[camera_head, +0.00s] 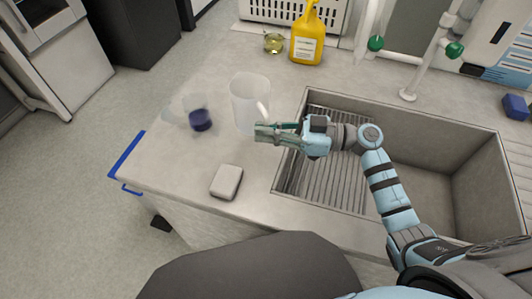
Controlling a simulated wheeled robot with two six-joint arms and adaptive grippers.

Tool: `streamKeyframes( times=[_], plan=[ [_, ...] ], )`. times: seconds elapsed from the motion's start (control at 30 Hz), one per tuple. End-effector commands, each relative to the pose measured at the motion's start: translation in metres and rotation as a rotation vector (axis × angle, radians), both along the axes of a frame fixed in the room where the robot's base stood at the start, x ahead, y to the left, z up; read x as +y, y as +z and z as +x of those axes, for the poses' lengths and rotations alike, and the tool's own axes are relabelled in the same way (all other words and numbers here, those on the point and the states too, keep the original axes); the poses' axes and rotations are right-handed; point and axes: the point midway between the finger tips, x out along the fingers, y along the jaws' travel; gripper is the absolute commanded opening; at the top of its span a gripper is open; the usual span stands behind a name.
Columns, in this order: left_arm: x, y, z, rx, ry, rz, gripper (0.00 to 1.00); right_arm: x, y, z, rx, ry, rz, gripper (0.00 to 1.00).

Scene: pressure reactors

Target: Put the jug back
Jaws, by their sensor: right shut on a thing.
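The jug (245,101) is a clear, whitish plastic vessel with a handle (263,110) on its right side. It is upright on or just above the grey counter (185,165), left of the sink; I cannot tell whether it touches the surface. My right gripper (268,132) reaches in from the right at the handle's lower end and is shut on the handle. The fingers partly hide the lower part of the handle. My left gripper is out of view.
A beaker with dark blue liquid (200,119) stands close left of the jug. A pale block (227,182) lies nearer the front edge. The sink (430,165) is on the right. A yellow spray bottle (307,38) and a small flask (273,42) stand behind.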

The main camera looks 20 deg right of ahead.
Motion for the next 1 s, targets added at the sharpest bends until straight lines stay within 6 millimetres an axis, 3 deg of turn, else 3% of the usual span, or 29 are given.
streamKeyframes(
  times=[0.03, 0.4, 0.77, 0.8, 0.9, 1.0],
  plan=[
    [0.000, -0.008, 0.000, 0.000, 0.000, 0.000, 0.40, 0.000, -0.015, 0.000, 0.000, 0.000, 0.003, 0.00],
    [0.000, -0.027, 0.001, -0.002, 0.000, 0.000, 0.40, 0.000, -0.070, 0.000, -0.003, -0.001, 0.002, 0.00],
    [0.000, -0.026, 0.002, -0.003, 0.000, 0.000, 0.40, 0.000, -0.073, 0.000, -0.004, -0.001, 0.002, 0.00],
    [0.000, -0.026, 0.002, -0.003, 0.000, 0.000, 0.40, 0.000, -0.074, 0.000, -0.003, -0.001, 0.001, 0.12],
    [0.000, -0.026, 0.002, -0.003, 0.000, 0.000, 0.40, 0.000, -0.073, 0.000, -0.004, -0.001, 0.001, 0.28],
    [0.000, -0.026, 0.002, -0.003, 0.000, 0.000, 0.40, 0.000, -0.073, 0.000, -0.004, -0.001, 0.001, 0.29]
  ],
)
